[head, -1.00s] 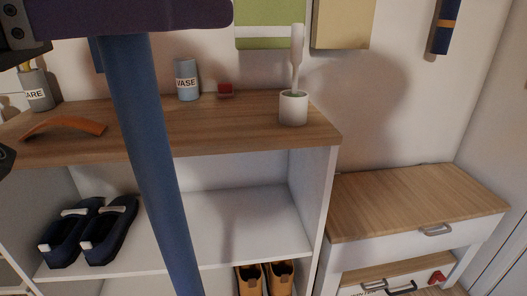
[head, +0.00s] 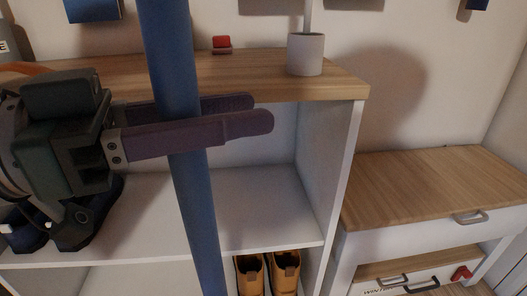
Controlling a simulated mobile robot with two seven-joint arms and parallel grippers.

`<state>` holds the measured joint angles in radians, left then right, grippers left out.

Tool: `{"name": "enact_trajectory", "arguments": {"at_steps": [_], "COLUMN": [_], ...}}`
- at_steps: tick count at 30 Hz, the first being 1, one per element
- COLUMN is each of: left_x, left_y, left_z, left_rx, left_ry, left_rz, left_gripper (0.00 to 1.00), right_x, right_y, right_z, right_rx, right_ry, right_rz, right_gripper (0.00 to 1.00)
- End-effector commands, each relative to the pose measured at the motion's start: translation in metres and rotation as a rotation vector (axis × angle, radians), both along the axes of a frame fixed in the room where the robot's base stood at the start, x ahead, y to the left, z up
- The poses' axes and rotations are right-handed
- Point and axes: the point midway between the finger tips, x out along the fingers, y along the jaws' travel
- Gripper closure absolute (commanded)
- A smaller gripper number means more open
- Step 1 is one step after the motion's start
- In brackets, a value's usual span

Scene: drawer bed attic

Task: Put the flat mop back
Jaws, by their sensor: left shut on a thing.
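The flat mop shows only as a long blue pole (head: 198,210), running from the top edge to the bottom edge of the head view, leaning slightly. Its mop head is out of view. My left gripper (head: 260,112) comes in from the left with its dark purple fingers on either side of the pole, shut on it. The pole and gripper are in front of the white shelf unit. My right gripper is not in view.
The shelf unit's wooden top (head: 335,83) carries a grey pot (head: 305,55) and a small red item (head: 221,45). Dark shoes (head: 95,215) and tan boots (head: 267,275) stand on lower shelves. A lower wood-topped drawer cabinet (head: 430,190) stands at right.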

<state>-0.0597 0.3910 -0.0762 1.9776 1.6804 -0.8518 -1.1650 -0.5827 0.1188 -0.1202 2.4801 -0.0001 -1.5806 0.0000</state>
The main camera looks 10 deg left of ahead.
Motion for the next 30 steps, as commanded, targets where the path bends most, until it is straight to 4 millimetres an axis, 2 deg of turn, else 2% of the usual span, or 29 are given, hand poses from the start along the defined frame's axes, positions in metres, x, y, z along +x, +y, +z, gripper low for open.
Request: {"name": "enact_trajectory", "arguments": {"at_steps": [1, 8, 12, 15, 28, 29, 30], "left_x": [0.0, 0.0, 0.0, 0.0, 0.0, 0.0, 0.0], "left_y": [0.0, 0.0, 0.0, 0.0, 0.0, 0.0, 0.0], "left_z": [-0.013, -0.033, -0.057, -0.068, -0.073, -0.074, -0.073], "left_rx": [-0.005, -0.003, -0.003, -0.004, -0.002, 0.0, 0.001], "left_ry": [0.002, -0.001, 0.002, 0.0, -0.003, -0.001, -0.001], "left_rz": [0.001, 0.001, 0.001, 0.001, 0.0, 0.0, 0.0], "left_gripper": [0.98, 0.98, 0.98, 0.98, 0.98, 0.62, 0.57], "right_x": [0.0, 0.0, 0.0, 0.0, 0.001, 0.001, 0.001], "right_y": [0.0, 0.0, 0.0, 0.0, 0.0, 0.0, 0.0], "right_z": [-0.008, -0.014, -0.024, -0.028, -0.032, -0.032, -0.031], "right_rx": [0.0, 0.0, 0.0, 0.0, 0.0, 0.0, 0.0], "right_ry": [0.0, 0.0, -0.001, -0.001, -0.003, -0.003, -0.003], "right_rz": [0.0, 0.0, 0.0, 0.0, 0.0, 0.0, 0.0], "right_gripper": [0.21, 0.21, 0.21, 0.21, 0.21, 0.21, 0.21]}}
